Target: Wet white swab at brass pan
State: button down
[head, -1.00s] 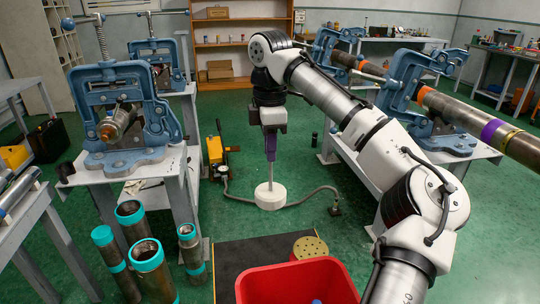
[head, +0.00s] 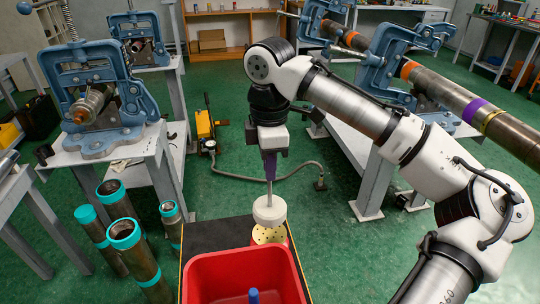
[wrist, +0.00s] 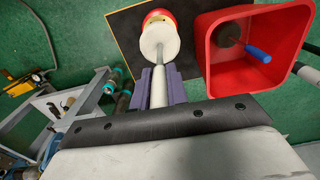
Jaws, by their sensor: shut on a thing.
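The white swab (head: 269,208) is a thick pale disc at the lower end of a light rod. My gripper (head: 270,172), with purple fingers, is shut on the rod and holds the swab upright, disc down. The brass pan (head: 268,236) is a round, perforated brass top on a red body, standing on the dark mat. In the head view the disc overlaps the pan's far edge; I cannot tell whether they touch. In the wrist view the disc (wrist: 160,42) partly covers the pan (wrist: 158,16), and the gripper (wrist: 160,82) grips the rod.
A red bin (head: 240,262) stands in front of the pan; a blue-handled tool (wrist: 257,54) with a dark disc lies inside. Upright pipes with teal bands (head: 126,233) stand at left. Vise benches flank both sides; a hose (head: 290,168) crosses the green floor behind.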

jog(key=b, duration=0.6)
send_over(269, 205)
jog(key=shift+w+f, duration=0.15)
jog(key=shift+f, duration=1.3)
jog(key=shift+w+f, duration=0.1)
jog(key=shift+f, duration=2.3)
jog(key=shift+r, duration=0.1)
notch_tip(269, 205, up, 7)
jog(key=p, duration=0.7)
